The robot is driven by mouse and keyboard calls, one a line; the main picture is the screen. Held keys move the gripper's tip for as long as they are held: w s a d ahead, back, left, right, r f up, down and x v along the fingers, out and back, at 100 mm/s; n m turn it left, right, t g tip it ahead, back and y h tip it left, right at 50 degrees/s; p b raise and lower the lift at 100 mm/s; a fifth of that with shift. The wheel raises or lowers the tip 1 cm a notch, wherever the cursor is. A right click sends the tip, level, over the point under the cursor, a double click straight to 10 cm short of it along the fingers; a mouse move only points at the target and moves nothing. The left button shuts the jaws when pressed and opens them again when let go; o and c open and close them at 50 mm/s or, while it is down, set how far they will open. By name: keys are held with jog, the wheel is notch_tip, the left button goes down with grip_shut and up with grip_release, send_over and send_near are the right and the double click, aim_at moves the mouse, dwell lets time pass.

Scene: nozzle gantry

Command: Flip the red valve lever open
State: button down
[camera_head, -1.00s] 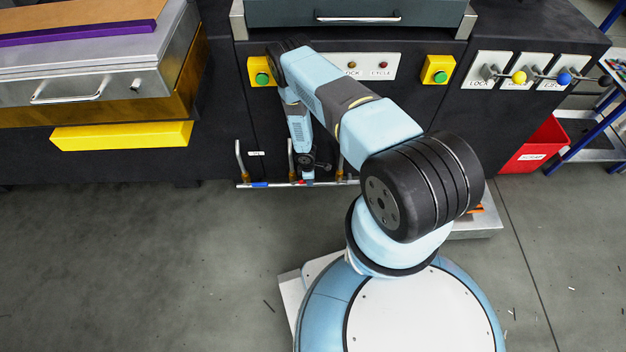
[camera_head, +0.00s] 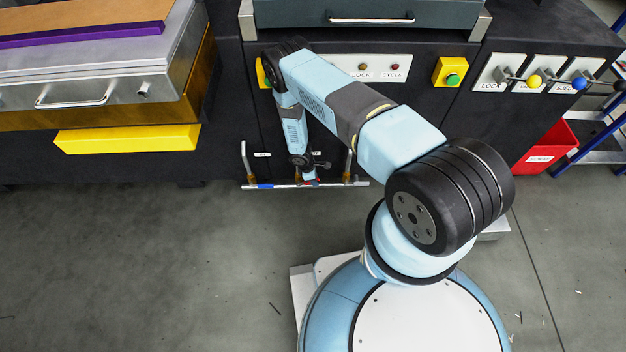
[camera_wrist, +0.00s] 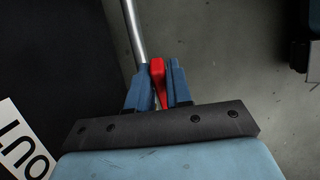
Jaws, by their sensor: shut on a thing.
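The red valve lever (camera_wrist: 157,75) shows in the wrist view as a short red bar between the two blue fingers of my gripper (camera_wrist: 158,90). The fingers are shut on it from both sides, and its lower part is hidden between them. A metal pipe (camera_wrist: 133,30) runs up just left of the lever. In the head view my gripper (camera_head: 309,177) is low at the pipe rail, with a small bit of red beside it. My wrist hides most of the valve there, so I cannot tell the lever's exact angle.
A blue lever (camera_head: 265,186) sits on the horizontal pipe rail (camera_head: 340,184) to the left. Upright pipes stand at both sides. A yellow bar (camera_head: 127,139) juts out at left, and a red bin (camera_head: 545,148) stands at right.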

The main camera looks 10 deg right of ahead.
jog(key=c, duration=1.1)
grip_release()
jog(key=shift+w+a, duration=0.1)
jog(key=shift+w, duration=0.15)
jog(key=shift+r, duration=0.1)
